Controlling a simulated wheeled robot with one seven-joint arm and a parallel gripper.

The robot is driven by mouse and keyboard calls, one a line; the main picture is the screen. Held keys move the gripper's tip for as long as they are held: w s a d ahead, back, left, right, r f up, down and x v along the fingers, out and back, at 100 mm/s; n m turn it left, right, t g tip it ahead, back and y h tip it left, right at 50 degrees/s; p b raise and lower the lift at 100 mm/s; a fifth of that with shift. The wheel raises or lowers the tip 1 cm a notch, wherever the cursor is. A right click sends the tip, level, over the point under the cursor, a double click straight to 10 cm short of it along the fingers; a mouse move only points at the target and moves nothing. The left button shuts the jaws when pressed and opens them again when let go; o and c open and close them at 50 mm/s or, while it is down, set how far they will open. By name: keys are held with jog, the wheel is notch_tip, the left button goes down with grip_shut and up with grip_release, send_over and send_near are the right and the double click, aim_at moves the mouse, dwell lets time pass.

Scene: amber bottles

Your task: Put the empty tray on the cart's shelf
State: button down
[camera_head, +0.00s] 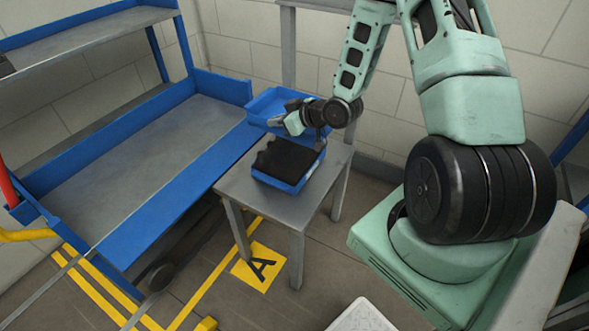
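A blue tray (262,104) stands at the back of a small grey table (240,185). The part of its inside that shows is bare blue. A second blue tray (275,182) stands in front of it with something black (285,160) in it. My gripper (284,123) is at the near right side of the back tray, above the gap between the trays. Its fingers are small and partly hidden, so I cannot tell whether they hold the tray's rim. The blue cart (150,225) stands left of the table, with a wide grey lower shelf (150,160) that looks bare.
The cart's upper shelf (85,37) has a dark object (6,66) at its left end. A grey post (288,45) rises behind the table. A yellow floor marker with an A (262,267) lies by the table's front legs. A white object (362,316) shows at the bottom edge.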

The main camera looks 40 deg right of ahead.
notch_tip(320, 180, down, 10)
jog(key=shift+r, duration=0.1)
dwell(0.4)
jog(key=shift+f+b, duration=0.25)
jog(key=shift+b, duration=0.05)
jog(key=c, duration=1.6)
grip_release()
jog(key=shift+c, duration=0.2)
jog(key=shift+r, duration=0.1)
